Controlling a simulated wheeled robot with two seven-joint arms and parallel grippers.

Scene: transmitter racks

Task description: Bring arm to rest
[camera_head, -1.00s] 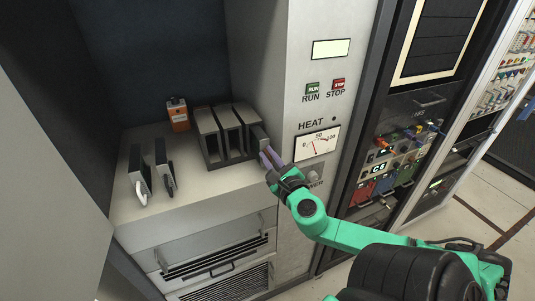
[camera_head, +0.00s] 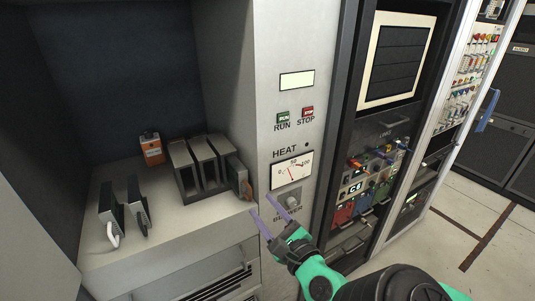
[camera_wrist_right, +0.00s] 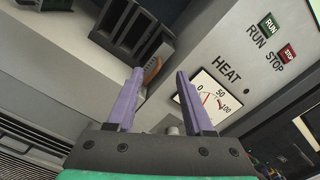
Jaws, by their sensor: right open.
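My right gripper (camera_head: 265,218) is in front of the grey cabinet's HEAT panel, below the HEAT meter (camera_head: 291,171) and beside the power knob (camera_head: 291,200). Its two purple fingers are spread with nothing between them; they also show apart in the right wrist view (camera_wrist_right: 157,103). My green right arm (camera_head: 318,281) comes in from the lower right. My left gripper is not in view.
A slotted grey rack (camera_head: 186,178) stands on the shelf, with a module with a brown handle (camera_head: 246,188) at its right end. Two dark modules (camera_head: 137,207) with handles stand at left. An orange box (camera_head: 152,150) stands behind. Open floor (camera_head: 462,222) lies at right.

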